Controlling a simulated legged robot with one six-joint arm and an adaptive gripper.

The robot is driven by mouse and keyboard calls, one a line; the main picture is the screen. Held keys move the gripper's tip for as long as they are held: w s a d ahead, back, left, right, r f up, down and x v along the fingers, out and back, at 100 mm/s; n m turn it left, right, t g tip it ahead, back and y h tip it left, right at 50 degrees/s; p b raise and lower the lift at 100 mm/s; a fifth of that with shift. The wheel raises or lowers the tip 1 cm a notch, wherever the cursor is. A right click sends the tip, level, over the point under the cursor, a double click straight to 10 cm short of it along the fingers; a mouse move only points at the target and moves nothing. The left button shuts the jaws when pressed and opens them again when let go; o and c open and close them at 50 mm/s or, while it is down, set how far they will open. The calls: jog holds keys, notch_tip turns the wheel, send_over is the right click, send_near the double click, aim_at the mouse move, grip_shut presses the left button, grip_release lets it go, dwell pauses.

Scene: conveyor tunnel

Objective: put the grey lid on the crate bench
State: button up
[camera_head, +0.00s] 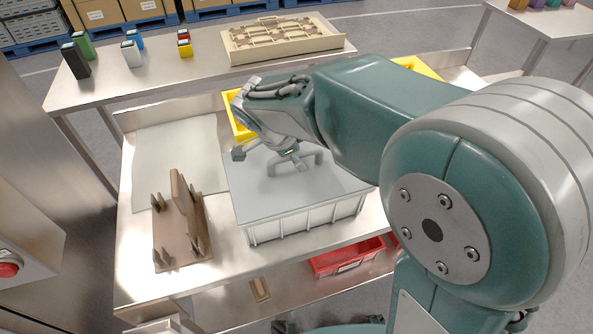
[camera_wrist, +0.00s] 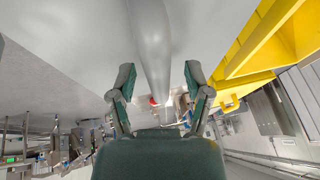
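The grey lid (camera_head: 262,196), with a raised loop handle (camera_head: 315,160), lies flat over the top of a light grey ribbed crate (camera_head: 300,224) on the metal bench (camera_head: 135,262). My gripper (camera_head: 270,155) is low over the lid, at the handle. In the wrist view, my gripper (camera_wrist: 159,88) has its two fingers spread, with the grey handle (camera_wrist: 150,35) between them and a gap on both sides. The pale lid surface (camera_wrist: 60,45) fills the upper left there. My arm hides the crate's far right part in the head view.
A brown pronged fixture (camera_head: 183,228) stands left of the crate on the bench. Yellow bins (camera_head: 238,122) are behind the lid. A red bin (camera_head: 345,260) is on the lower shelf. The back table (camera_head: 140,85) holds small boxes and a beige tray (camera_head: 282,40).

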jog(key=shift+a, duration=0.1)
grip_shut()
jog(key=c, duration=0.6)
grip_release()
jog(key=shift+c, duration=0.2)
jog(key=shift+r, duration=0.2)
grip_shut()
jog(key=shift+r, duration=1.35)
jog(key=shift+r, duration=0.75)
